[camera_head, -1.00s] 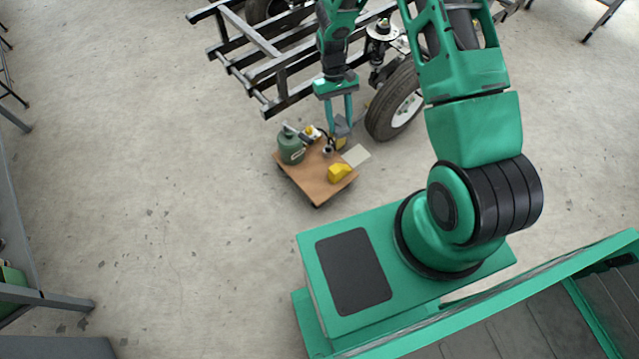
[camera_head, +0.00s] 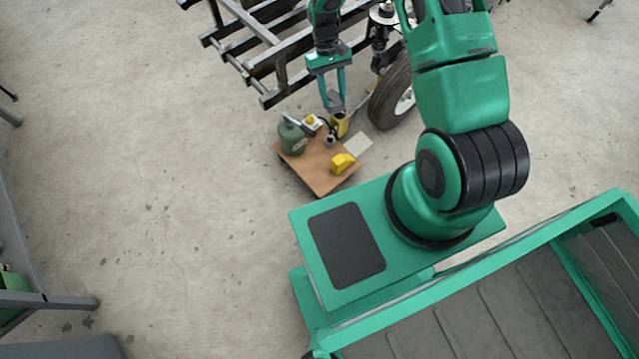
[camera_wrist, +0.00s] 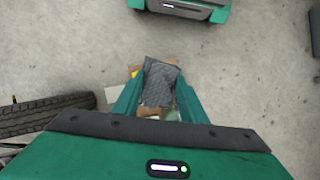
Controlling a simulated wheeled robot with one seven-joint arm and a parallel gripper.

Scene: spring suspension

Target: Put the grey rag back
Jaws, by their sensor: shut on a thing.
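The grey rag (camera_wrist: 160,83) is a dark, quilted piece held between my gripper's (camera_wrist: 157,88) two green fingers in the wrist view. In the head view the rag (camera_head: 334,98) hangs at the fingertips of my gripper (camera_head: 334,107), at the back edge of the wooden platform (camera_head: 318,180). The gripper is shut on the rag. In the wrist view the rag covers much of the platform below it. How far the rag is above the platform is hard to tell.
On the platform stand a green canister (camera_head: 291,139), a yellow block (camera_head: 343,162) and a yellow item (camera_head: 341,125). A pale sheet (camera_head: 357,145) lies to its right. The wheel (camera_head: 394,92) and black frame (camera_head: 262,55) are close behind. Floor to the left is clear.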

